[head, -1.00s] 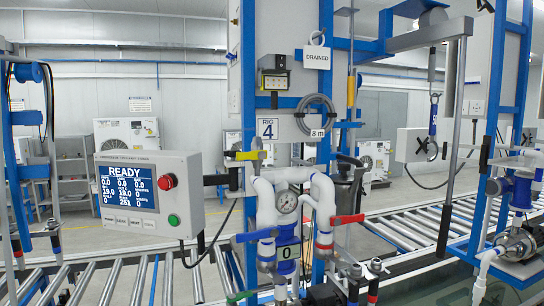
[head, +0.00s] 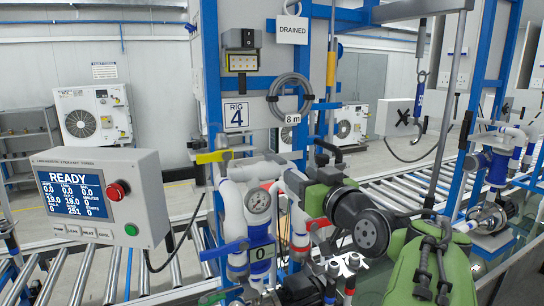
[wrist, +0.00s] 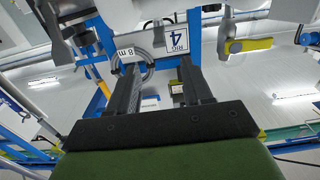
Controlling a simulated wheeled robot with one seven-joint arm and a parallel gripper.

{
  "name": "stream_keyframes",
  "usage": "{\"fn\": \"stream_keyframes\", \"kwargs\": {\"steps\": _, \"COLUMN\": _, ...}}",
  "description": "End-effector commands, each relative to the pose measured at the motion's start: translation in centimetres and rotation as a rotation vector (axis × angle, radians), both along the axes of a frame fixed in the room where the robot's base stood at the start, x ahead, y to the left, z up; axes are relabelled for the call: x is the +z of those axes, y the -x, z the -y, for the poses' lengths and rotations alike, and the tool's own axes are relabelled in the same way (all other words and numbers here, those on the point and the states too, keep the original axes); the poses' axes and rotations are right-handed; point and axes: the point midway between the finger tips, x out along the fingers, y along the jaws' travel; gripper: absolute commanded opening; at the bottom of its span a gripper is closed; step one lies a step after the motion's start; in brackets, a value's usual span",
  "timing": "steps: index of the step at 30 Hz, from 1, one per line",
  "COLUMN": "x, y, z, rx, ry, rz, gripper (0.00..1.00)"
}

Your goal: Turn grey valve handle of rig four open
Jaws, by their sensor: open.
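Rig four has a sign (head: 236,116). A dark grey valve handle (head: 328,150) sits at its upper right, partly behind my arm. In the wrist view, which is upside down, what looks like this grey handle (wrist: 52,24) is at the upper left, outside my fingers. My gripper (wrist: 160,68) is open and empty, its two dark fingers pointing toward the rig, with the sign (wrist: 172,33) beyond them. The yellow valve handle (head: 214,157) is at the rig's upper left and also shows in the wrist view (wrist: 248,45). In the head view my arm hides the fingertips.
A control panel (head: 103,198) reading READY stands left. A hose coil (head: 290,98) and DRAINED tag (head: 292,29) hang above. Roller conveyors (head: 385,185) run behind.

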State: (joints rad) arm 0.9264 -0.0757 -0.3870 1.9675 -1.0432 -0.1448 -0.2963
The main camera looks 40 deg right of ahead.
Motion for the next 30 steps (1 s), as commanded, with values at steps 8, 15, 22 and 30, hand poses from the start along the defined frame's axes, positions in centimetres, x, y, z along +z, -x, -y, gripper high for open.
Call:
{"fn": "stream_keyframes", "kwargs": {"steps": 8, "x": 0.4, "y": -6.6, "z": 1.9, "rx": 0.003, "ry": -0.003, "rz": -0.002, "gripper": 0.5}}
{"fn": "stream_keyframes", "kwargs": {"steps": 15, "x": 0.2, "y": -9.1, "z": 2.6, "rx": 0.001, "ry": -0.001, "rz": -0.001, "gripper": 0.5}}
{"fn": "stream_keyframes", "kwargs": {"steps": 22, "x": 0.1, "y": -9.2, "z": 2.6, "rx": 0.001, "ry": -0.001, "rz": -0.001, "gripper": 0.5}}
{"fn": "stream_keyframes", "kwargs": {"steps": 30, "x": 0.1, "y": -9.1, "z": 2.6, "rx": 0.001, "ry": -0.001, "rz": -0.001, "gripper": 0.08}}
